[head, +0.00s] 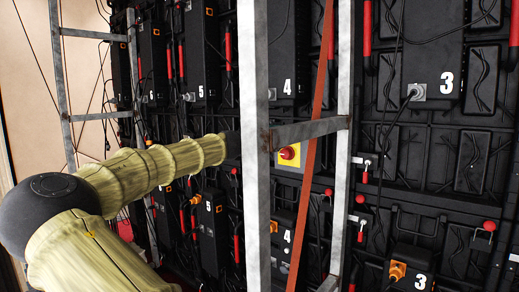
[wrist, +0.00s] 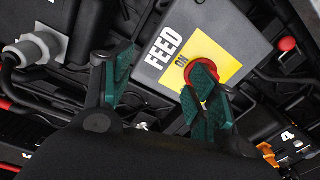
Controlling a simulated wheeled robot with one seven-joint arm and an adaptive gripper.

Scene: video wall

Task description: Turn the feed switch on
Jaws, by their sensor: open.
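The feed switch is a red knob (wrist: 205,66) on a yellow plate (wrist: 231,60), set in a grey box (wrist: 180,28) lettered FEED, with ON printed beside the knob. In the head view the red knob (head: 288,153) shows between the metal posts. My gripper (wrist: 160,68) is open in front of the box. Its right-hand green-padded fingers overlap the knob and hide much of it; its left finger stands apart, left of the box. I cannot tell whether the fingers touch the knob or which way it is turned. In the head view my gripper is hidden behind the near post.
A metal post (head: 254,120) with a crossbar (head: 310,131) and an orange strap (head: 311,150) stand in front of the switch. Black numbered panels (head: 436,45) with cables fill the wall. A grey cable plug (wrist: 38,47) is left of my gripper, and a red-tipped lever (wrist: 287,44) is right.

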